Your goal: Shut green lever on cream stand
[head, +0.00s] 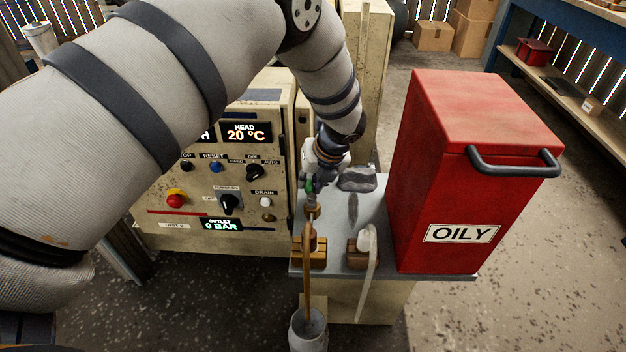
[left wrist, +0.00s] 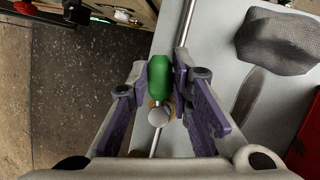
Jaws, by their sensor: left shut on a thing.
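The green lever (head: 309,186) is small in the head view, above a brass fitting (head: 313,211) on the grey-topped cream stand (head: 365,303). My left gripper (head: 318,180) reaches down to it from above. In the left wrist view the green lever (left wrist: 160,84) lies between the purple fingers of my left gripper (left wrist: 161,72), which is shut on it. A round metal end and a thin rod show just below the green grip. The lever's pivot is mostly hidden. My right gripper is in neither view.
A red OILY bin (head: 445,180) stands close on the stand's right side. The compressor control panel (head: 225,180) is at left. A copper pipe (head: 307,265) runs down to a grey cup (head: 308,332) in front.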

